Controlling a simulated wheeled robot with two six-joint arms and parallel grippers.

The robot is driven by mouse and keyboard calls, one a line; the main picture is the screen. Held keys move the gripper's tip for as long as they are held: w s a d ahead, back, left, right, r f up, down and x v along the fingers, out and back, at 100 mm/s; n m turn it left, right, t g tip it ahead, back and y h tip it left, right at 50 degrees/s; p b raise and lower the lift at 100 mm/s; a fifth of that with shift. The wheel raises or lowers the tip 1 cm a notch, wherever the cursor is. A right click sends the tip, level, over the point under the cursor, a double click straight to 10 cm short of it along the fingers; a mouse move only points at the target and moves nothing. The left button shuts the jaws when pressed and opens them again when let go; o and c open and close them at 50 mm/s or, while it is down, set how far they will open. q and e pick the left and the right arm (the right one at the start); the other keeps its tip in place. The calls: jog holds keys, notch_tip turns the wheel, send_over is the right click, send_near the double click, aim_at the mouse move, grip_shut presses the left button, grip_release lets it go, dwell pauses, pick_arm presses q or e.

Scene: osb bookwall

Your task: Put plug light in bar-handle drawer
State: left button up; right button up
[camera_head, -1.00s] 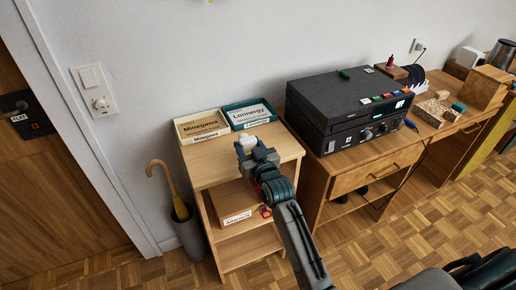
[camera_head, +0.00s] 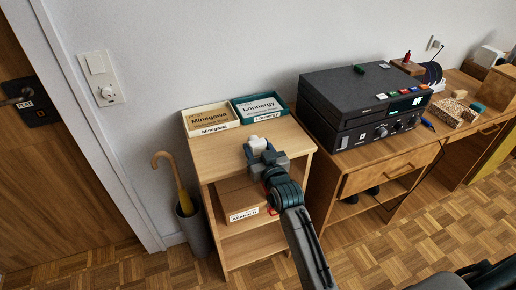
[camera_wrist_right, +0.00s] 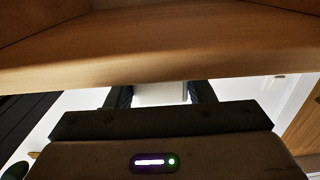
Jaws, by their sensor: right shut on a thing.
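The plug light (camera_head: 257,143) is a small white block in the jaws of my right gripper (camera_head: 262,152). The gripper is shut on it, above the top of the small wooden shelf unit. In the right wrist view the white block (camera_wrist_right: 160,94) sits between the two dark fingers, with a wooden edge across the picture beyond it. The bar-handle drawer (camera_head: 357,183) is under the desk, right of the shelf unit, and looks shut. Its bar handle (camera_head: 405,171) runs along the front. My left gripper is not in view.
Two labelled trays, tan (camera_head: 187,121) and teal (camera_head: 238,117), stand at the back of the shelf unit (camera_head: 300,147). A black stereo (camera_head: 345,95) fills the desk's left end. An umbrella stand (camera_head: 192,229) is left of the shelf. The floor before the drawer looks clear.

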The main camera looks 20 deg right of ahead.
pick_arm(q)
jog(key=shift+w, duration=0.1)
pick_arm(e)
jog(key=o, duration=1.2)
jog(key=shift+c, duration=0.2)
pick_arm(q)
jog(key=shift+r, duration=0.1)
pick_arm(e)
jog(key=shift+s+r, duration=0.1)
jog(key=shift+s, duration=1.3)
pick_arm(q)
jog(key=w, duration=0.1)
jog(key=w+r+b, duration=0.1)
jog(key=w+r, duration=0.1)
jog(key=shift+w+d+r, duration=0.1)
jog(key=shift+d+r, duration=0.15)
pick_arm(e)
jog(key=s, duration=0.9)
jog(key=shift+s+d, duration=0.15)
